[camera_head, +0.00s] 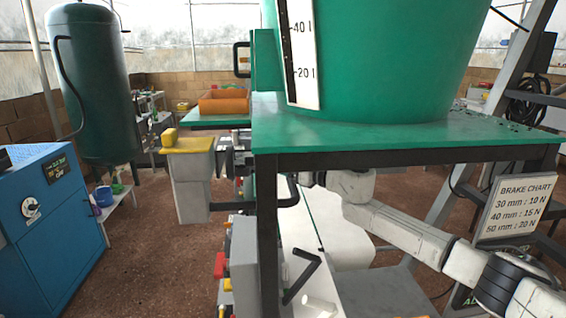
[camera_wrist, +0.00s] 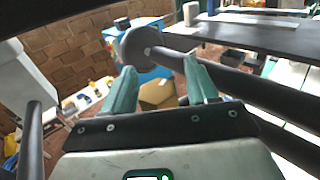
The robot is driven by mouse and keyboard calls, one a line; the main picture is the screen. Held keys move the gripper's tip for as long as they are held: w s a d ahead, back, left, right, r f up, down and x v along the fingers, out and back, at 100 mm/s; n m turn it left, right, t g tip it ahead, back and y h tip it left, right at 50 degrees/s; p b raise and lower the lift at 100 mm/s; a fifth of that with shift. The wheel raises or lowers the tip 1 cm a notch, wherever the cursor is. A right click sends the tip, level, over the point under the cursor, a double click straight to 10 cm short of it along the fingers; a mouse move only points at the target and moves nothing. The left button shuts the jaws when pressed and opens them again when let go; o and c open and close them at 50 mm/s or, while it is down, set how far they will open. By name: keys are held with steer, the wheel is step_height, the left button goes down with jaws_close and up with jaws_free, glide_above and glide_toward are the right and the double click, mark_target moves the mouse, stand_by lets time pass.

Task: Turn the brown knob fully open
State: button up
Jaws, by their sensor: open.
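My gripper (camera_wrist: 160,88) shows in the wrist view with its two teal fingers wide apart and nothing held between them. A tan-brown faceted shape (camera_wrist: 157,94) shows between the fingertips; I cannot tell whether it is the brown knob or something farther off. A dark grey-brown round disc (camera_wrist: 138,42) with a pale centre spot shows just beyond the fingertips, near the end of a thick dark bar. In the head view my white arm reaches left behind the green table's leg, and I cannot make out the gripper clearly. No brown knob is clearly identifiable there.
The green table (camera_head: 400,135) carries a large green tank (camera_head: 380,60). A yellow-topped grey box (camera_head: 190,180) stands left of its leg. A dark bar (camera_wrist: 260,90) runs beside the right finger. A blue cabinet (camera_head: 55,210) stands left, with open floor between.

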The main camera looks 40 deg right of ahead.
steer(key=c, duration=0.9)
steer(key=shift+c, duration=0.2)
steer(key=shift+f+b, duration=0.2)
steer(key=shift+b, duration=0.45)
steer(key=shift+s+a+r+n+g+y+b, duration=0.1)
steer(key=shift+a+n+g+y+b, duration=0.1)
steer(key=shift+n+g+y+b, duration=1.2)
steer(key=shift+s+a+n+g+y+b, duration=0.15)
steer(key=shift+n+g+y+b, duration=0.5)
steer(key=shift+y+b, duration=1.4)
steer(key=shift+s+a+r+n+g+y+b, duration=0.15)
steer(key=shift+n+g+y+b, duration=0.9)
steer(key=shift+b, duration=1.5)
steer(key=shift+n+g+y, duration=0.3)
steer(key=shift+n, duration=0.4)
